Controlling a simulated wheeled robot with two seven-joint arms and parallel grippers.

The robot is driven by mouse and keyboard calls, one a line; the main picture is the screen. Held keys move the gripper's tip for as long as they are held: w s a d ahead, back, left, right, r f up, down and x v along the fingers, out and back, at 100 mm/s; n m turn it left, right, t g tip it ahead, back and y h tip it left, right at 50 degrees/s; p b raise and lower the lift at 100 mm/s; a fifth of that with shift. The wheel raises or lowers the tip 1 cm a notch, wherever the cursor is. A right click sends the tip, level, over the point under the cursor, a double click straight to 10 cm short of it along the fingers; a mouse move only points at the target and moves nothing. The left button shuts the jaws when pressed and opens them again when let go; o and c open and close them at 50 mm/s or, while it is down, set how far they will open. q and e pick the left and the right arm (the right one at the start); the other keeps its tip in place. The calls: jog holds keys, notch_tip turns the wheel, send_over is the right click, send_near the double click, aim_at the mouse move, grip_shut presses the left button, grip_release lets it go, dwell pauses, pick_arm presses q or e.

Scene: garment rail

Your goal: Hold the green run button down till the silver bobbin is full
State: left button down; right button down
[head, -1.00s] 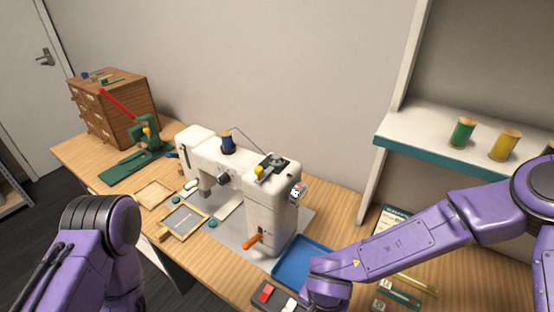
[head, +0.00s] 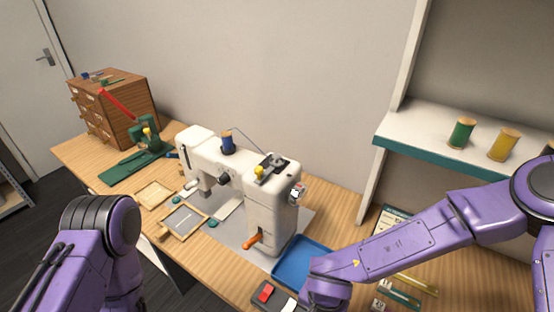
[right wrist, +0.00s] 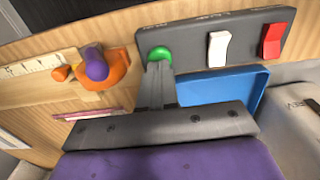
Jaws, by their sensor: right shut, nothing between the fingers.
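The green run button (right wrist: 158,53) sits at one end of a grey control box (right wrist: 188,47) in the right wrist view. My right gripper (right wrist: 159,68) is shut and empty, with its tips at the button's near edge. The tips overlap the button in the picture; I cannot tell how far it is pressed. The small silver bobbin (head: 278,159) seems to sit on top of the white sewing machine (head: 270,205), too small to judge its thread. The button is hidden behind my right arm in the head view. My left gripper is out of view.
The box also has a white switch (right wrist: 218,48) and a red switch (right wrist: 273,40). A blue tray (head: 292,272) lies beside the machine. An orange-and-purple item (right wrist: 103,68) and a ruler (right wrist: 40,70) lie near my right gripper. A shelf (head: 425,145) holds spools.

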jog(key=shift+f, duration=0.1)
jog(key=shift+f+b, duration=0.35)
jog(key=shift+f, duration=0.65)
dwell(6.9)
